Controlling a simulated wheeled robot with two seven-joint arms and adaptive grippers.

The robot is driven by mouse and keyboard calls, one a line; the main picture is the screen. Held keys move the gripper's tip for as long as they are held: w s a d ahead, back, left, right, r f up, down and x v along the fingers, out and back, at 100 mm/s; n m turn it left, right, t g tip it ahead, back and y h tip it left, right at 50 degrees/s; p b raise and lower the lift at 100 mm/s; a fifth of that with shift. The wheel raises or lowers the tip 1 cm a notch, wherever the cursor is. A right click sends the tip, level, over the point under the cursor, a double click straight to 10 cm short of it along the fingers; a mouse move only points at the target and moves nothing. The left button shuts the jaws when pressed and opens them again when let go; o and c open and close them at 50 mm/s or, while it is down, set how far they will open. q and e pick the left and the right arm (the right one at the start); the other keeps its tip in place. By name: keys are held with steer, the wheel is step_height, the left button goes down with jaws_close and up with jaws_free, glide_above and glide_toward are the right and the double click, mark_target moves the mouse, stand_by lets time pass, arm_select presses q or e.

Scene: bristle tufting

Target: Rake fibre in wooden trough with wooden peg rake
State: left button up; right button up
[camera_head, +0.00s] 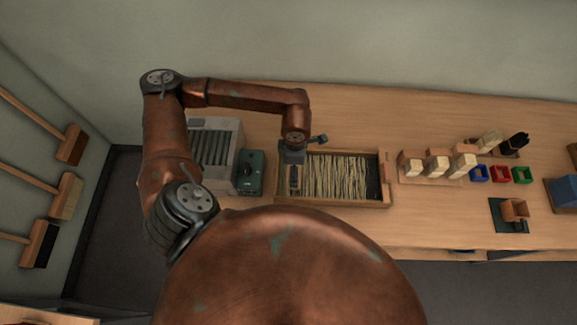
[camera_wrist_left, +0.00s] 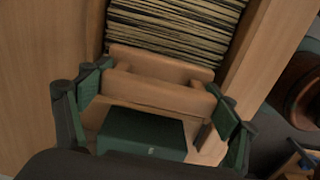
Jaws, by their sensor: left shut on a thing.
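The wooden trough (camera_head: 335,203) lies on the bench, with its long side along the front edge. Pale and dark fibre strands (camera_head: 335,175) fill most of it, and a dark bare strip shows at its right end. My left gripper (camera_head: 294,172) is over the trough's left end. In the left wrist view, my left gripper (camera_wrist_left: 158,98) is shut on the wooden peg rake (camera_wrist_left: 150,92), with a green finger at each end. The rake lies across the trough just beside the fibre (camera_wrist_left: 175,25). Its pegs are hidden. My right gripper is not in view.
A grey slatted machine (camera_head: 213,145) and a dark green box (camera_head: 250,172) stand left of the trough. Right of it are several brush blocks (camera_head: 437,166) and small coloured bins (camera_head: 500,174). Brooms (camera_head: 65,195) hang on the left wall.

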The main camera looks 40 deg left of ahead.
arm_select(q)
steer(key=w+d+b, duration=0.2)
steer(key=w+d, duration=0.2)
steer(key=d, duration=0.3)
steer(key=w+d+b, duration=0.3)
steer(key=w+d, duration=0.2)
steer(key=d, duration=0.3)
steer(key=w+d+b, duration=0.3)
steer(key=w+d, duration=0.2)
steer(key=d, duration=0.3)
steer(key=shift+w, duration=0.1)
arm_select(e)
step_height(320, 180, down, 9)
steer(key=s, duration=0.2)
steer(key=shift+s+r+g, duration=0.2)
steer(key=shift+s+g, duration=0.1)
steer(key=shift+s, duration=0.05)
arm_select(q)
steer(key=shift+s+a+r+p, duration=0.1)
steer(key=shift+s+a+p, duration=0.15)
steer(key=shift+s+a, duration=0.35)
steer(key=shift+s+a+p, duration=0.25)
steer(key=shift+a, duration=0.55)
steer(key=shift+s+a, duration=0.1)
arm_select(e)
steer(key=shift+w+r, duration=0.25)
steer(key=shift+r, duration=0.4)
